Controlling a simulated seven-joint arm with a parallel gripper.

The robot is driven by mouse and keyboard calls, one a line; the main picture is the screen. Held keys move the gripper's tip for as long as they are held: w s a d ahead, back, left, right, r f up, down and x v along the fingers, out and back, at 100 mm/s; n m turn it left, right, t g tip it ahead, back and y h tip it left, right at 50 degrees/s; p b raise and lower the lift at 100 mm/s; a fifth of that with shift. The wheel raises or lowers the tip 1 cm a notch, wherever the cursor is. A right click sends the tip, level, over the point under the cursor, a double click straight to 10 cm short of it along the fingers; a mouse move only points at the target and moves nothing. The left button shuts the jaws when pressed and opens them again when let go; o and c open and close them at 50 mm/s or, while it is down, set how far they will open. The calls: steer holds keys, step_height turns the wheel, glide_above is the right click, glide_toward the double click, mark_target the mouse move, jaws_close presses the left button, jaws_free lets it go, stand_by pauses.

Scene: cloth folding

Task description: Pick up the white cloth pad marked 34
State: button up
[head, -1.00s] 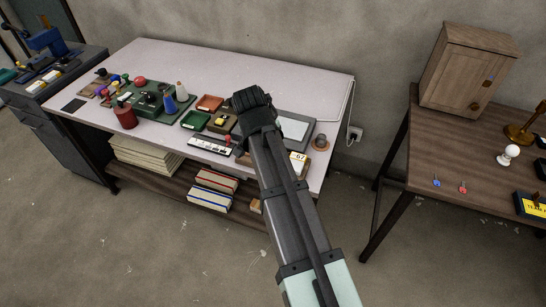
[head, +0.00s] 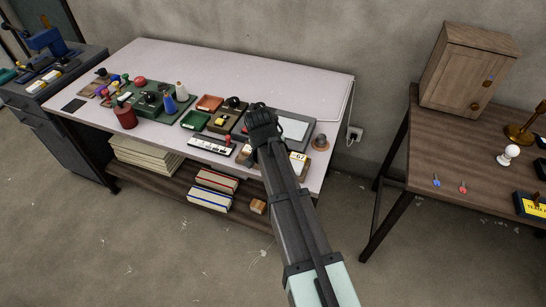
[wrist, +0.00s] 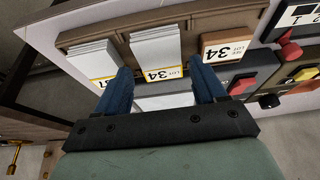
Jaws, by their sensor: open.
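The white cloth pad marked 34 (wrist: 156,48) lies in a brown tray (wrist: 112,24) in the wrist view, its yellow-edged label toward my gripper. My gripper (wrist: 162,80) is open and empty, its two blue fingers on either side of the label end. I cannot tell how high the fingertips are above the pad. A similar white pad (wrist: 92,58) lies to its left, its number partly hidden by a finger. In the head view my gripper (head: 263,122) is over the front right of the white table, and the 34 pad is hidden behind my arm.
A wooden block marked 34 (wrist: 228,46) sits right of the pad in the same tray. A grey board with a white panel (head: 295,128) lies behind on the white table (head: 230,68). A brown round object (head: 320,142) stands at right.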

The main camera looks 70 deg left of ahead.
steer(key=shift+x, duration=1.4)
steer(key=shift+c, duration=0.4)
steer(key=c, duration=0.7)
